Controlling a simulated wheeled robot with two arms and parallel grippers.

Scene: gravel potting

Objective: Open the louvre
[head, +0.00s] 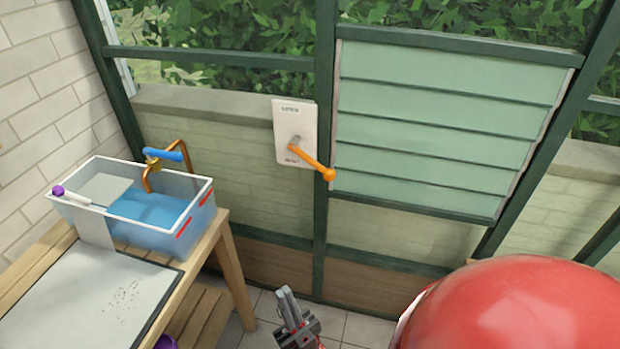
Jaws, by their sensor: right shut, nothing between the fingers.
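The louvre (440,115) is a panel of pale green slats in a dark green frame, at the upper right. Its slats lie flat against each other, so it looks closed. To its left, a white plate (287,118) on the green post carries an orange crank handle (311,163), which points down and to the right. My right gripper (286,298) is at the bottom middle, below the handle and apart from it. Its fingers are together and hold nothing. My left gripper is out of view.
A large red rounded object (520,315) fills the lower right. Tiled floor shows between bench and wall.

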